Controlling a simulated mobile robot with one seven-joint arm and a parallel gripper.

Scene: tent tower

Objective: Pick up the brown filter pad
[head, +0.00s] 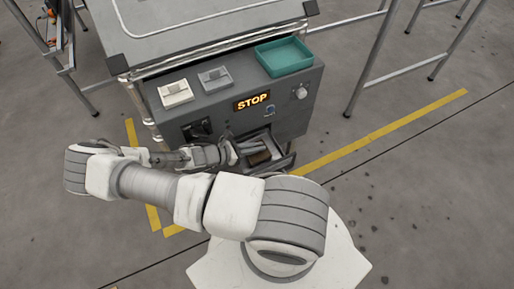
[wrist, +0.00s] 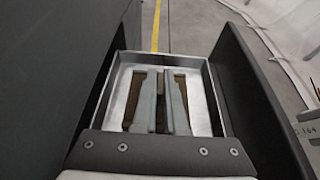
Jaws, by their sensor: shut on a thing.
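The brown filter pad (head: 259,158) is in the open drawer (head: 285,163) low on the front of the grey machine. In the wrist view the pad (wrist: 131,100) shows on both sides of my fingers, inside the pale metal tray (wrist: 202,105) of the drawer. My gripper (head: 250,147) reaches into the drawer from the left. In the wrist view its two fingers (wrist: 160,100) are close together, shut on the pad. The fingers hide the middle of the pad. I cannot tell whether the pad is clear of the tray floor.
The tray walls and dark drawer sides stand close around my fingers. Above the drawer, the machine has a lit STOP sign (head: 252,101), a knob (head: 300,92), two small switch boxes (head: 176,93) and a teal tray (head: 284,57). Metal frame legs (head: 368,60) stand at the right.

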